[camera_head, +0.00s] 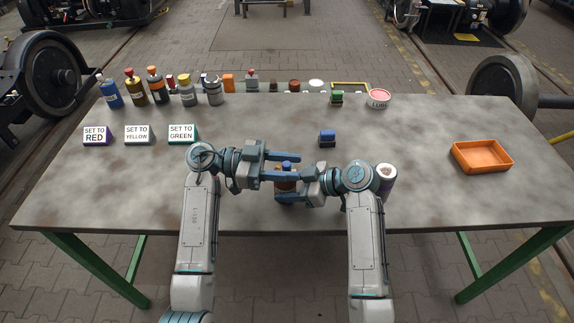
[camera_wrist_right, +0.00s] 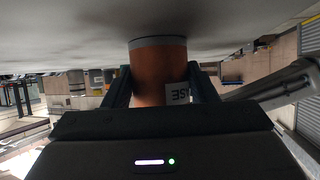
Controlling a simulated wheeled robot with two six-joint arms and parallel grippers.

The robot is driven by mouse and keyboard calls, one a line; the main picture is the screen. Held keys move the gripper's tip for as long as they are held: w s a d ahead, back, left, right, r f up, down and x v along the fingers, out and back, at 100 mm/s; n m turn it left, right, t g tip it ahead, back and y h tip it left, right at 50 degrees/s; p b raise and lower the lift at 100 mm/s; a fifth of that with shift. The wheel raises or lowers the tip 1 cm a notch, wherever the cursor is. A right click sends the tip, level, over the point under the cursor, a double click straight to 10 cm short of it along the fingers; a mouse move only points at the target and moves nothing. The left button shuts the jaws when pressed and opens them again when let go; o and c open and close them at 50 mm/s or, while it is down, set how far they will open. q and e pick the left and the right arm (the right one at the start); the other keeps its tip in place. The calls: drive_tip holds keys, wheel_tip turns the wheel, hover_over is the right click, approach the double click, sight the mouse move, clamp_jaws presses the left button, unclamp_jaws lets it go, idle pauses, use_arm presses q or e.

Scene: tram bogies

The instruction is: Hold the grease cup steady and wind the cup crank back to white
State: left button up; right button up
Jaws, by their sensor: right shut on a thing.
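The grease cup (camera_head: 285,186), a brown-orange cylinder, stands upright near the table's front middle, mostly hidden by my grippers. In the right wrist view it (camera_wrist_right: 158,75) appears upside down, with a grey band at the table and part of a white label. My right gripper (camera_head: 287,188) is shut on its body, one finger on each side. A blue part (camera_head: 286,164), apparently the crank, shows on top. My left gripper (camera_head: 285,166) is open at crank height, its fingers apart on either side of the blue part. No white mark is visible on the cup.
Signs for red (camera_head: 96,136), yellow (camera_head: 139,135) and green (camera_head: 183,134) stand at the left. Bottles line the back left. A blue-topped block (camera_head: 327,139) lies beyond my grippers, and a can (camera_head: 386,178) stands beside my right arm. An orange tray (camera_head: 482,156) is at the right.

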use_arm(q)
clamp_jaws()
drive_tip(key=n+t, duration=0.1)
drive_tip(key=t, duration=0.1)
drive_tip(key=n+t, duration=0.2)
drive_tip(key=shift+d+t, duration=0.3)
drive_tip(key=shift+d, duration=0.1)
drive_tip(key=shift+w+d+n+t+y, duration=0.1)
drive_tip(key=shift+n+t+y, duration=0.1)
drive_tip(key=shift+n+t, duration=0.4)
drive_tip(key=shift+w+d+n+t+y, duration=0.1)
drive_tip(key=shift+n+t+y, duration=0.15)
drive_tip(key=shift+t, duration=0.55)
unclamp_jaws()
drive_tip(key=shift+a, duration=0.1)
drive_tip(key=v, duration=1.2)
